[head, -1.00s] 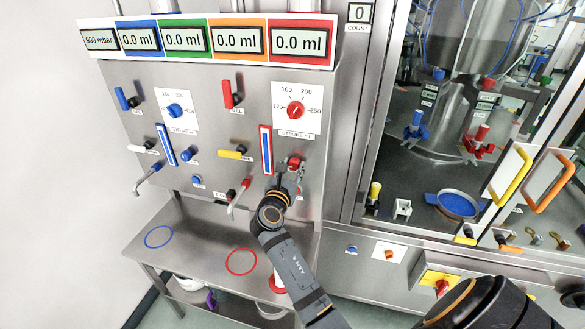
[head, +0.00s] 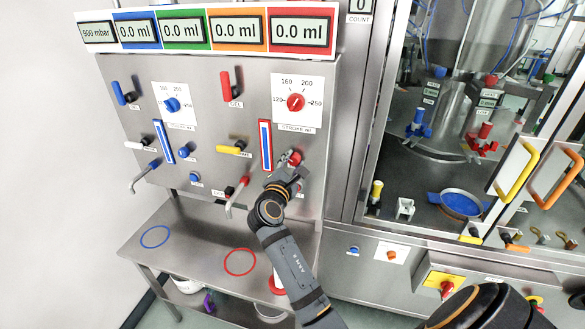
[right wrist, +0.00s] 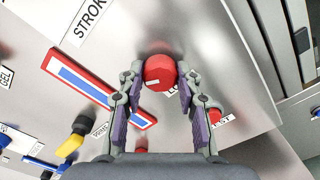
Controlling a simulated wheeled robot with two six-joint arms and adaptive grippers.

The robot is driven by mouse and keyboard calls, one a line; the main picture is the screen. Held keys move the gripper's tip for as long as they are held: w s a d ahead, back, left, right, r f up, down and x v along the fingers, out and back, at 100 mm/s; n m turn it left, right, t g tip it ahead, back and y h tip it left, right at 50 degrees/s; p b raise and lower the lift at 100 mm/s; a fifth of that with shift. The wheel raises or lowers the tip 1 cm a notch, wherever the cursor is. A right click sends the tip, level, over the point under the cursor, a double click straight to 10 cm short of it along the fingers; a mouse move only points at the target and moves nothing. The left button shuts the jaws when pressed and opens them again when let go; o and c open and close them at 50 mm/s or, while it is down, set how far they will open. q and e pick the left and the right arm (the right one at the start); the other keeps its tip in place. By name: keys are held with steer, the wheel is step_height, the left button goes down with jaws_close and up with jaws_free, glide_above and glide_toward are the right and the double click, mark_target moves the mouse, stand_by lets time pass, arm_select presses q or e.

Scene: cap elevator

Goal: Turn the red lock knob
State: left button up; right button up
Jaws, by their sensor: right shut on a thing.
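The red lock knob (head: 295,157) is on the steel panel, below the red stroke dial (head: 296,102) and right of the red-framed gauge (head: 265,145). My right gripper (head: 289,166) is at the knob, its fingers partly covering it. In the right wrist view, the round red knob (right wrist: 159,72) with a small white mark sits between the two fingertips of my right gripper (right wrist: 158,80), one on each side. The gripper is shut on the knob. A label beside it is partly hidden by a finger. My left gripper is out of view.
A smaller red button (right wrist: 214,114) labelled TEST is close to the right finger. A metal spout (head: 235,195) is just left of my right wrist. Below is a steel shelf (head: 195,238) with blue and red rings. A glazed machine stands to the right.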

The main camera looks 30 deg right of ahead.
steer(key=m+b, duration=0.2)
steer(key=m, duration=0.1)
steer(key=shift+f+m, duration=0.15)
steer(key=shift+m, duration=0.25)
steer(key=m+b, duration=0.3)
steer(key=shift+m+b, duration=1.9)
steer(key=shift+m, duration=0.7)
steer(key=o, duration=1.1)
steer(key=shift+o, duration=0.2)
steer(key=shift+r, duration=0.25)
